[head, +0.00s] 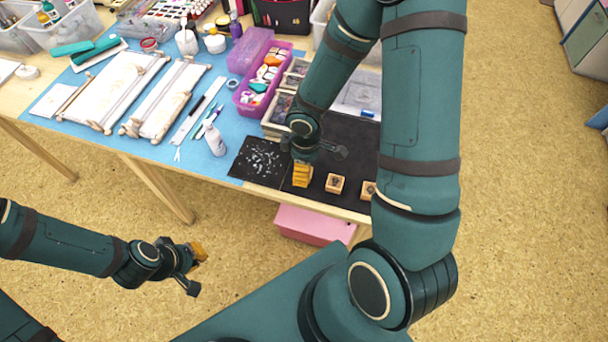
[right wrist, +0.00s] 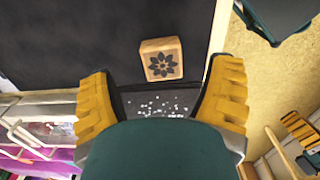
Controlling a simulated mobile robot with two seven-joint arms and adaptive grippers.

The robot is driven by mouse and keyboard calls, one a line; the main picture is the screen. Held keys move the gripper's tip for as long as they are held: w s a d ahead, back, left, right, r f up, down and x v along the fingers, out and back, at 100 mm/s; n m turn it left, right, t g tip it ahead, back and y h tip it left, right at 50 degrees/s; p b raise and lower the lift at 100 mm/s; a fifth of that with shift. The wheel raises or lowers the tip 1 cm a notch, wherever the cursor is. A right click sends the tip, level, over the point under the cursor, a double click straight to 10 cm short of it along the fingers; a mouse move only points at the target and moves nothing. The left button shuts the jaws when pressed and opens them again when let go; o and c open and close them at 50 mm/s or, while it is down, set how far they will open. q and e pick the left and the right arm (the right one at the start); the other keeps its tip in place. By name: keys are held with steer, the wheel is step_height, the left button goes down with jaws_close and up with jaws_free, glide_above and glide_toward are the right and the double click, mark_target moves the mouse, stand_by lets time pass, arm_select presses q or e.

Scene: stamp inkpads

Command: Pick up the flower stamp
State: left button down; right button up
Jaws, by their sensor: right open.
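In the right wrist view the flower stamp (right wrist: 161,60) is a small wooden block with a dark flower on its top, lying on a black mat. My right gripper (right wrist: 162,98) is open and empty; the stamp lies just past its fingertips, between their lines, with no visible contact. In the head view my right gripper (head: 316,165) hangs over the left part of the mat and appears to hide the flower stamp. My left gripper (head: 196,269) is open and empty, over the floor in front of the table.
Two more wooden stamps, one near (head: 335,184) and one farther right (head: 368,190), stand on the black mat (head: 345,160). A speckled black sheet (head: 258,162) lies left of the gripper. A white bottle (head: 215,140) and pink box (head: 245,100) stand nearby. The table's front edge is close.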

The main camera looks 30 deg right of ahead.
step_height(320, 180, down, 4)
steer(key=shift+s+f+b, duration=0.1)
steer(key=shift+b, duration=0.75)
steer(key=c, duration=1.1)
step_height(320, 180, up, 10)
steer(key=p, duration=0.4)
steer(key=shift+p, duration=0.35)
